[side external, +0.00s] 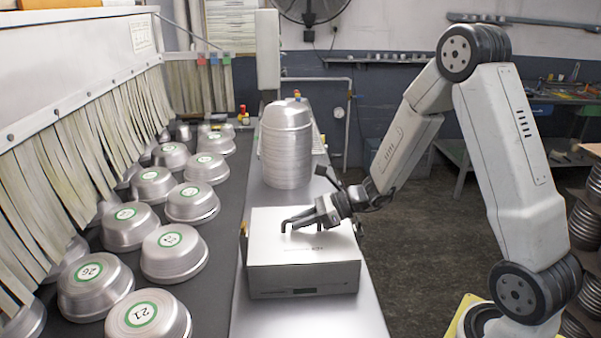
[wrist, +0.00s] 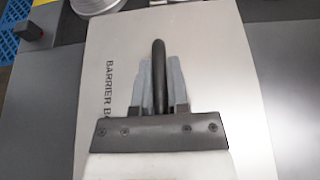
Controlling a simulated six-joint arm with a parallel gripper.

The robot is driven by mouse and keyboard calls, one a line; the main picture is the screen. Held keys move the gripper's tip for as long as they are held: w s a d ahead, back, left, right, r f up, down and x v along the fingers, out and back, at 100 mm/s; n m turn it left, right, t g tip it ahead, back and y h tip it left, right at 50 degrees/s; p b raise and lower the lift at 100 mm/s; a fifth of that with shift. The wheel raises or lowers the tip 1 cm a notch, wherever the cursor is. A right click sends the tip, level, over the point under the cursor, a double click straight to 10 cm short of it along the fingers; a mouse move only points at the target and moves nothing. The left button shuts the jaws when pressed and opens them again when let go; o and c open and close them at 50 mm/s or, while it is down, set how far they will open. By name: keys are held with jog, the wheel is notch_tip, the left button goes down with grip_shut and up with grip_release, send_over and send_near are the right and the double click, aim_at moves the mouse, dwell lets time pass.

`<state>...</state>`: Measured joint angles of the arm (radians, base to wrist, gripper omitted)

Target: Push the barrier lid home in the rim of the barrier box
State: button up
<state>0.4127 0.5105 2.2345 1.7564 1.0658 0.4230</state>
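The barrier box (side external: 300,281) is a pale metal box standing on the steel bench, with a small dark strip low on its front. Its flat pale top, the lid (side external: 320,254), carries dark lettering. In the wrist view the lid (wrist: 215,80) fills the middle, with "BARRIER B" readable along its left part. My gripper (side external: 285,228) points down over the left rear part of the lid. I cannot tell whether the fingertips touch the lid, or how the lid sits in the rim.
A tall stack of metal pans (side external: 287,150) stands on the bench behind the box. Numbered pans (side external: 175,253) sit on the dark belt to the left, beside hanging strips (side external: 70,170). The bench (side external: 330,318) is clear in front of the box.

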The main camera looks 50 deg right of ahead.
jog(key=o, duration=0.4)
jog(key=shift+d, duration=0.1)
jog(key=shift+v, duration=3.85)
jog(key=shift+f, duration=0.1)
jog(key=shift+x, duration=3.85)
jog(key=shift+s, duration=0.1)
